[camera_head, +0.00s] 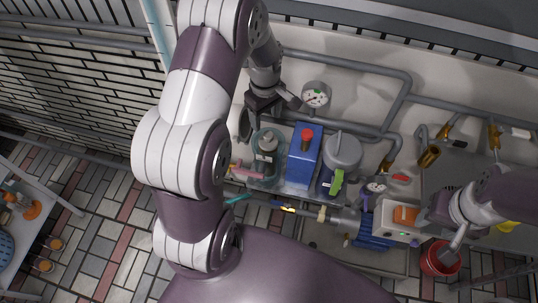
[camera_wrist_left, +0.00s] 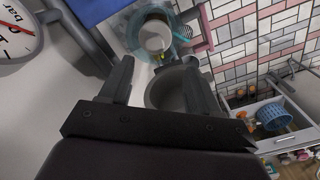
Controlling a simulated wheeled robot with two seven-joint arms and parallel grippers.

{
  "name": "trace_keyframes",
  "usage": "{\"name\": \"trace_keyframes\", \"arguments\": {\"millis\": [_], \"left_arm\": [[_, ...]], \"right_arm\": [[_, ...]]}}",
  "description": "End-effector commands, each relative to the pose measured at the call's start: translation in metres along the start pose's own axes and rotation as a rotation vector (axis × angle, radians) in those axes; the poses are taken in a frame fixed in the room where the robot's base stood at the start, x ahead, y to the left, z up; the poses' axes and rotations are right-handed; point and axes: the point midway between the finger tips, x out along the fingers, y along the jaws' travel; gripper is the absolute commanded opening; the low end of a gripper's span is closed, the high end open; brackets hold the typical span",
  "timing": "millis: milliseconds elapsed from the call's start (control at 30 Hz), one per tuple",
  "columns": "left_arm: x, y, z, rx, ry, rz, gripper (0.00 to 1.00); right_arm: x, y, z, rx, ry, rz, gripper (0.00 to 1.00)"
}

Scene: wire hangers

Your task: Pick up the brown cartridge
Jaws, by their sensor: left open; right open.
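No object stands out clearly as a brown cartridge. A brass-brown cylinder (camera_head: 429,157) is at the right of the head view, by the pipes; I cannot tell if it is the cartridge. My left gripper (camera_head: 270,112) is open, near the wall, left of a round gauge. In the left wrist view, its fingers (camera_wrist_left: 158,66) are apart, with a grey round cylinder (camera_wrist_left: 166,92) seen between and beyond them; contact cannot be told. My right gripper (camera_head: 449,232) is at the right, above a red bucket (camera_head: 440,260), and its fingers are partly hidden.
A gauge (camera_head: 316,95) and grey pipes (camera_head: 345,64) line the wall. A glass vessel (camera_head: 267,158), a blue box (camera_head: 304,156) and a grey lidded canister (camera_head: 342,155) stand close together. A white shelf (camera_head: 40,215) is at the left.

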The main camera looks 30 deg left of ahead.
Motion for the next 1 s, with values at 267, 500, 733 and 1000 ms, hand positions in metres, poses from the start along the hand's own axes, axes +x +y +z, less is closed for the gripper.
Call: {"name": "trace_keyframes", "arguments": {"millis": [267,500,733,1000], "left_arm": [[0.039,0.002,0.0,0.002,-0.001,-0.001,0.62],[0.078,0.006,-0.001,0.002,0.001,0.001,0.62],[0.081,0.006,-0.001,0.003,0.002,0.002,0.62],[0.08,0.006,-0.001,0.003,0.002,0.003,0.0]], "right_arm": [[-0.006,0.0,-0.001,0.0,0.0,0.0,0.49],[-0.011,0.0,-0.001,0.0,0.0,0.0,0.49],[-0.011,0.0,-0.001,0.0,0.0,0.0,0.49],[-0.011,0.0,-0.001,0.0,0.0,0.0,0.49]]}}
